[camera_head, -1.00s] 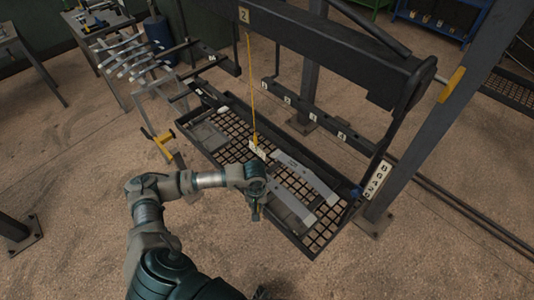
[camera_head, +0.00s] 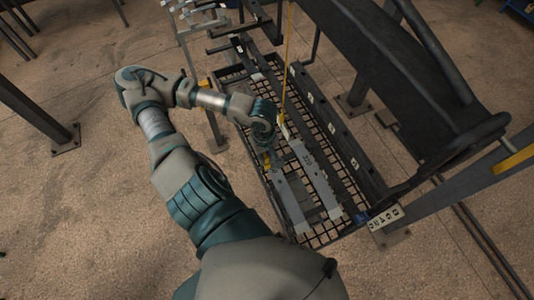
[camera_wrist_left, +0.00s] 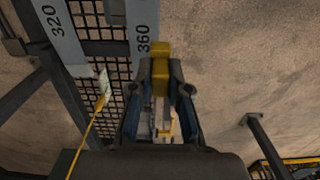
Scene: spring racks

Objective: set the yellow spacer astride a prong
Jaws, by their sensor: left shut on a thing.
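My left gripper (camera_head: 266,150) is shut on a yellow piece, the yellow spacer (camera_head: 267,162), over the left side of the mesh tray. In the left wrist view the spacer (camera_wrist_left: 160,68) sits between the two fingertips (camera_wrist_left: 160,84), and its lower part is partly hidden by them. I cannot tell which bar is the prong; dark bars (camera_head: 226,47) stick out at the rack's far end. My right gripper is not in view.
Grey flat springs (camera_head: 318,180) and (camera_head: 290,204) lie on the mesh tray (camera_head: 330,236); the wrist view shows marks 320 and 360. A yellow cord (camera_head: 286,70) with a tag hangs beside the gripper. A dark beam (camera_head: 400,75) and post stand right.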

